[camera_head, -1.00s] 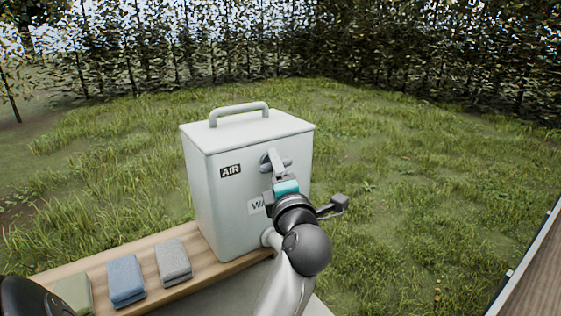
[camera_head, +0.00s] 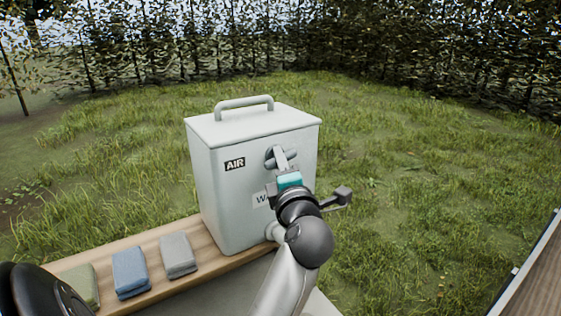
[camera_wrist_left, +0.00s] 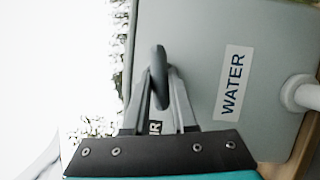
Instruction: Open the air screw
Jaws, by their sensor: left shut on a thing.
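The air screw (camera_head: 270,157) is a grey winged knob on the front of a pale grey tank (camera_head: 225,205), to the right of the black "AIR" label (camera_head: 235,164). My left gripper (camera_head: 283,160) reaches it from the front and is shut on it. In the left wrist view, the screw's dark grey wing (camera_wrist_left: 160,70) stands between the two fingers of the left gripper (camera_wrist_left: 162,85). The fingers partly hide the screw and the "AIR" label there. My right gripper is in neither view.
The tank has a top handle (camera_head: 244,101) and a "WATER" label (camera_wrist_left: 232,82); a pale round fitting (camera_wrist_left: 300,92) sticks out beyond that label. Several folded cloths (camera_head: 178,255) lie on the wooden board (camera_head: 215,268) left of the tank. Grass lies beyond.

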